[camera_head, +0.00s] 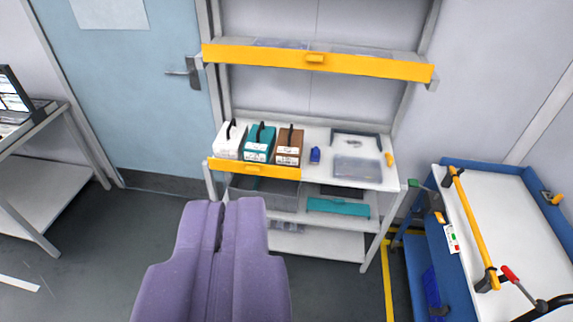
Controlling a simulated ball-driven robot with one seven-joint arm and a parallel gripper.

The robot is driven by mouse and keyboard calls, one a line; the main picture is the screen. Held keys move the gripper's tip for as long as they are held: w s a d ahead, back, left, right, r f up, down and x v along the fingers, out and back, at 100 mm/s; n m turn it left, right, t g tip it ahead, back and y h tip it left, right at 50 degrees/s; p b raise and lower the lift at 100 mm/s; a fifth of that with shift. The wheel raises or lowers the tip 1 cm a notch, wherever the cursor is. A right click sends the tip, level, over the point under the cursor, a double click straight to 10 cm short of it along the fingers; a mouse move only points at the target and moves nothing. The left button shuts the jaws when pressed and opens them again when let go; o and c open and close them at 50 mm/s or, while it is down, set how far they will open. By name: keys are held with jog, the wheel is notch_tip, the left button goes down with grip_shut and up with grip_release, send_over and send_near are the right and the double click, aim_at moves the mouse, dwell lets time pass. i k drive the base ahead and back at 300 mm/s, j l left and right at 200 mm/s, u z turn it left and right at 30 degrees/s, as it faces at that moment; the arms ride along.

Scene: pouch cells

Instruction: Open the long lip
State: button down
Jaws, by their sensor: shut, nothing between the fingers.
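The long lip (370,67) is a yellow bar across the whole front of the upper shelf. It stands upright along the shelf edge, with a small yellow pull (315,58) at its middle. A shorter yellow lip (225,166) runs along the left half of the middle shelf front, with its own pull (254,169). My purple gripper (223,208) is at the bottom of the view, shut and empty. It is in front of the rack, well below the long lip and apart from it.
White, teal and brown boxes (260,143) stand behind the short lip. A small blue item (315,155) and a clear tray (357,167) are to their right. A blue-edged cart (480,170) with a yellow bar stands right, a table (40,180) left.

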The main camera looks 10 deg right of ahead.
aim_at(284, 173)
jog(key=i+l+u, duration=0.35)
jog(key=i+l, duration=0.4)
jog(key=i, duration=0.25)
jog(key=i+l+u, duration=0.35)
jog(key=i+l, duration=0.55)
